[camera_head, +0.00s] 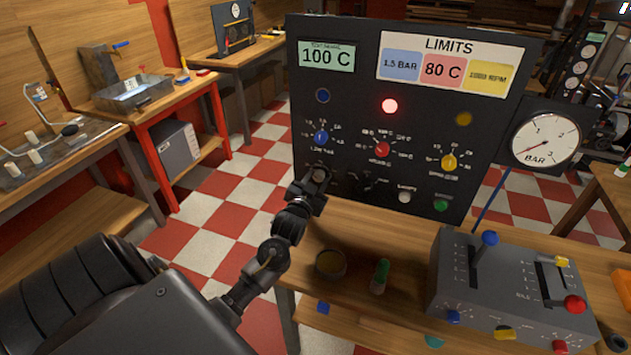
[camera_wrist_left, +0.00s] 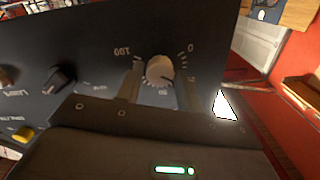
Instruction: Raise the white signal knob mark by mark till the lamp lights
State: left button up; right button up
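A pale round knob (camera_wrist_left: 159,70) with a dial reading 0, 50 and 100 sits on the black panel (camera_head: 300,125); the wrist view shows it upside down. My left gripper (camera_head: 319,174) is at the panel's lower left and hides most of this knob in the head view. In the left wrist view its fingers (camera_wrist_left: 159,82) stand either side of the knob, with gaps visible, so it looks open. The knob's exact setting is hard to read. A red lamp (camera_head: 389,105) glows; the blue lamp (camera_head: 322,96) and yellow lamp (camera_head: 464,118) look dark. My right gripper is not in view.
Blue (camera_head: 321,138), red (camera_head: 382,149) and yellow (camera_head: 449,162) knobs sit above. A grey lever box (camera_head: 500,290) stands on the wooden bench at right, near a round bowl (camera_head: 330,264) and a green-topped object (camera_head: 381,275). A BAR gauge (camera_head: 545,138) is at the panel's right.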

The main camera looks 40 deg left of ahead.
pick_arm(q)
jog(key=shift+o, duration=1.4)
jog(key=shift+s, duration=0.1)
jog(key=shift+s+d+f, duration=0.15)
jog(key=shift+s, duration=0.2)
jog(key=b+v, duration=0.2)
jog(key=v, duration=0.7)
jog(key=shift+s, duration=0.4)
jog(key=shift+d, duration=0.2)
